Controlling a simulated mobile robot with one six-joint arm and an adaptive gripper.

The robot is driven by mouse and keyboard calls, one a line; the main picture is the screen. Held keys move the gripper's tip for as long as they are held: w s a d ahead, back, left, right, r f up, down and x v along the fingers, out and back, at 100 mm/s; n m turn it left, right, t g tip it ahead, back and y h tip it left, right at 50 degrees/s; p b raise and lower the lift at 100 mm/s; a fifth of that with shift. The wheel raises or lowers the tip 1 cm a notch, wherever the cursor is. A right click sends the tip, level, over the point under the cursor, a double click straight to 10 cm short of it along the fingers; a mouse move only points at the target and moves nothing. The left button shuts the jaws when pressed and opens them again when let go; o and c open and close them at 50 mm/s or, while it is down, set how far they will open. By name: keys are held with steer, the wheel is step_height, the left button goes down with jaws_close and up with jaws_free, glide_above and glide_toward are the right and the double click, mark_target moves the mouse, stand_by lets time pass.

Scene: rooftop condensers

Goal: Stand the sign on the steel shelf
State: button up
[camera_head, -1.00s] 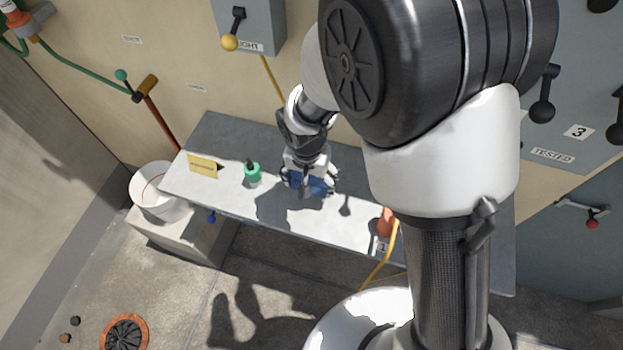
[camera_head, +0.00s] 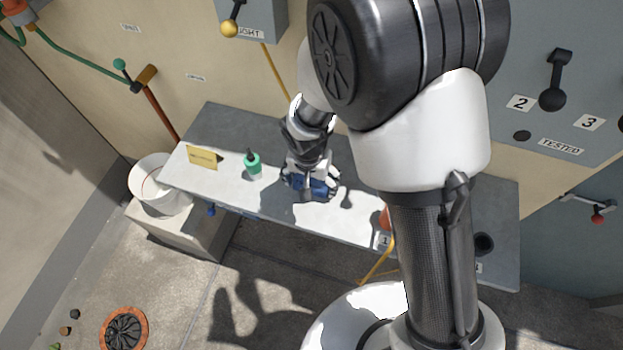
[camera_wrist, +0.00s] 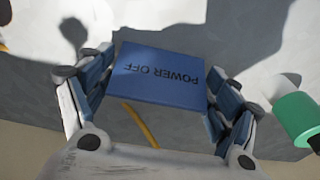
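A blue sign reading POWER OFF (camera_wrist: 158,75) sits between the fingers of my gripper (camera_wrist: 160,90) in the wrist view, its text upside down. The fingers meet its two side edges, so my gripper is shut on it. In the head view my gripper (camera_head: 312,183) is over the middle of the grey steel shelf (camera_head: 290,212), and the blue sign shows only partly at the fingers. Whether its lower edge touches the shelf I cannot tell.
A yellow placard (camera_head: 202,158) and a green bottle-like object (camera_head: 252,163) stand on the shelf left of my gripper; an orange object (camera_head: 386,218) and a dark cup (camera_head: 484,243) are to the right. A white bucket (camera_head: 158,185) stands beyond the left end.

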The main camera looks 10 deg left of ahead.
steer(key=shift+o, duration=0.9)
steer(key=shift+r+p, duration=0.25)
steer(key=shift+p, duration=0.05)
step_height(320, 180, up, 12)
steer(key=s+p, duration=0.1)
steer(key=p, duration=0.1)
steer(key=shift+s+f+p, duration=0.15)
steer(key=shift+s+p, duration=0.1)
steer(key=shift+p, duration=0.1)
